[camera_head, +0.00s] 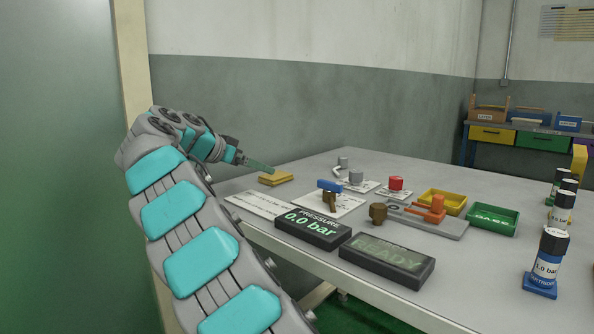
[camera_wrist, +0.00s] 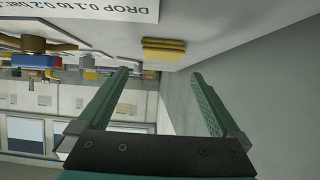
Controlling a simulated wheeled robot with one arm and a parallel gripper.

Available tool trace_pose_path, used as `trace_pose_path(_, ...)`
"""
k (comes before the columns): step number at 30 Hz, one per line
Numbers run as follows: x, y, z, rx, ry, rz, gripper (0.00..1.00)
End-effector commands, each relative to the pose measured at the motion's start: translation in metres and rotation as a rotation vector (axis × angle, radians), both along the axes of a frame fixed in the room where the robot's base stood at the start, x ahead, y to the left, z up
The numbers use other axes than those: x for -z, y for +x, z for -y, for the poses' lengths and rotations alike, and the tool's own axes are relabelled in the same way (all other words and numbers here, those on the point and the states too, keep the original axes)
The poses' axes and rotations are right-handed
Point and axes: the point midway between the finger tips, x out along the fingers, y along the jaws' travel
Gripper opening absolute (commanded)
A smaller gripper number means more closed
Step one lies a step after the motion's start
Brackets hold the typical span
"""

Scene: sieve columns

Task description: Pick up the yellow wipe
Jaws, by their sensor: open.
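The yellow wipe (camera_head: 276,179) looks like a folded yellow stack and lies on the table near its left back part, in front of the wall. It also shows at the top of the wrist view (camera_wrist: 163,49), ahead of the fingers and apart from them. My gripper (camera_head: 258,165) is just above and to the left of the wipe in the head view. In the wrist view my gripper (camera_wrist: 160,78) has its two green fingers spread wide with nothing between them. Whether a finger overlaps the wipe in height cannot be told.
A white card (camera_head: 262,205) lies in front of the wipe. A pressure display (camera_head: 313,229) and a READY display (camera_head: 386,260) stand at the front edge. Further right are a blue-handled valve (camera_head: 329,187), a yellow tray (camera_head: 442,200), a green tray (camera_head: 493,220) and several bottles.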

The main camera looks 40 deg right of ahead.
Motion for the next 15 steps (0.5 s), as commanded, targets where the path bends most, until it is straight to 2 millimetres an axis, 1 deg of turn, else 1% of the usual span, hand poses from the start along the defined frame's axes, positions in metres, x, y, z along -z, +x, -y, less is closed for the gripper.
trace_pose_path(6,0.012,0.002,0.019,0.000,0.000,-0.001,1.00)
trace_pose_path(11,0.018,0.003,0.029,0.001,0.001,-0.002,1.00)
trace_pose_path(15,0.029,0.005,0.045,0.004,0.002,-0.003,1.00)
